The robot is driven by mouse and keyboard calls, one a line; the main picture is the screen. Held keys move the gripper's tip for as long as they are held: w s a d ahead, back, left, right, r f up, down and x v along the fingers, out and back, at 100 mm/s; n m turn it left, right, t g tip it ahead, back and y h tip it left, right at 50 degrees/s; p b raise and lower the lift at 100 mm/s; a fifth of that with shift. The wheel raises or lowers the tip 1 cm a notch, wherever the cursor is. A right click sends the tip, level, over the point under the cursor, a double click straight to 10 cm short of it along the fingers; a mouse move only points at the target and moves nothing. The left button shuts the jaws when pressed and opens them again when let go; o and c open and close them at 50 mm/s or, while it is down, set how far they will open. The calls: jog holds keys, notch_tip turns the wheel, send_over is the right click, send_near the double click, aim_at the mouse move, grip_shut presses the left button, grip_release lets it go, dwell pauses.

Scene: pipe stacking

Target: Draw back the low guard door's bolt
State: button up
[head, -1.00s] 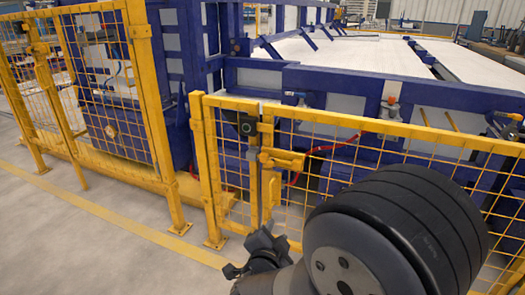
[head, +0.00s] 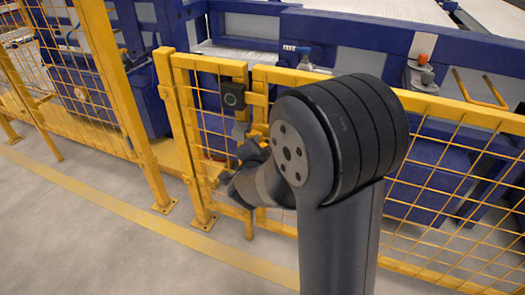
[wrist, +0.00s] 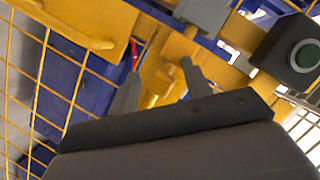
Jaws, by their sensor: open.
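The low guard door (head: 455,112) is a yellow frame with wire mesh and stands in line with the fence post beside it. Its yellow bolt hardware is mostly hidden behind my arm in the head view. In the wrist view a yellow slab-like fitting (wrist: 75,18) lies at the upper left, and a smaller yellow piece (wrist: 160,82) shows between my fingers. I cannot tell which part is the bolt's handle. My gripper (wrist: 160,78) is open, its two grey fingers apart and pointing at the yellow hardware. It also shows, partly hidden, at the door's latch side in the head view (head: 238,170).
Blue machine frames (head: 370,45) stand behind the fence. The grey floor (head: 90,225) in front is clear.

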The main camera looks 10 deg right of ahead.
jog(key=shift+w+d, duration=0.1)
jog(key=shift+w, duration=0.1)
jog(key=shift+c, duration=0.2)
grip_shut()
dwell(0.4)
